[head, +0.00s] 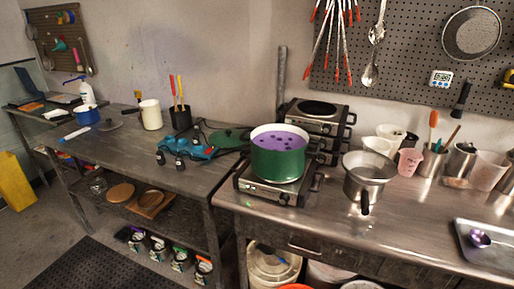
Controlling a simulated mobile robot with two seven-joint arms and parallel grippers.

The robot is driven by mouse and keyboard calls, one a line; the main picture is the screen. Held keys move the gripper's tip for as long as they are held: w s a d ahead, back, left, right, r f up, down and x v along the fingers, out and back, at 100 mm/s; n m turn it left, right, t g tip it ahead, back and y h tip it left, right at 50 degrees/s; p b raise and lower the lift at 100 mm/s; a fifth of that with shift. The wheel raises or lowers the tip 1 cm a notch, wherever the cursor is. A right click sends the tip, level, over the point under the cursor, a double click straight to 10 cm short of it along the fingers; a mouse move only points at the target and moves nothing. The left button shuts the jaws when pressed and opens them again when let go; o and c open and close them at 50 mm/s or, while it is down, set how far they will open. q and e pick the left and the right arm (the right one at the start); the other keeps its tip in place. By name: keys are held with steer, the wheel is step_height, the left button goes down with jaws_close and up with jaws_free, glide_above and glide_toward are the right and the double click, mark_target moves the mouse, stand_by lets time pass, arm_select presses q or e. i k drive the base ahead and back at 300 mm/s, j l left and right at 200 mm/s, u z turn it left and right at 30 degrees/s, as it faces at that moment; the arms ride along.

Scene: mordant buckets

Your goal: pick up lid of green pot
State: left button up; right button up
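A green pot (277,165) with a white rim and purple contents stands uncovered on a metal hot plate (270,190). Neither of my grippers is in view.
A blue device (186,150) sits just in front of the lid. Stacked hot plates (318,122) stand behind the pot. A steel saucepan (368,172) is to its right. A blue pot (87,114) and a dark lid (109,124) are on the bench's far left.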

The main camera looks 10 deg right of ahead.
mark_target(229, 137)
steer(key=i+j, duration=0.2)
steer(key=j, duration=0.25)
steer(key=i+j+z, duration=0.15)
steer(key=j, duration=0.3)
steer(key=i+j, duration=0.15)
steer(key=j, duration=0.35)
steer(key=i+j+z, duration=0.1)
steer(key=j, duration=0.35)
steer(key=i+j+z, duration=0.1)
steer(key=j, duration=0.4)
steer(key=i+j, duration=0.25)
steer(key=j, duration=0.25)
steer(key=i+j+z, duration=0.15)
steer(key=j, duration=0.85)
steer(key=i+z, duration=0.05)
steer(key=i, duration=0.05)
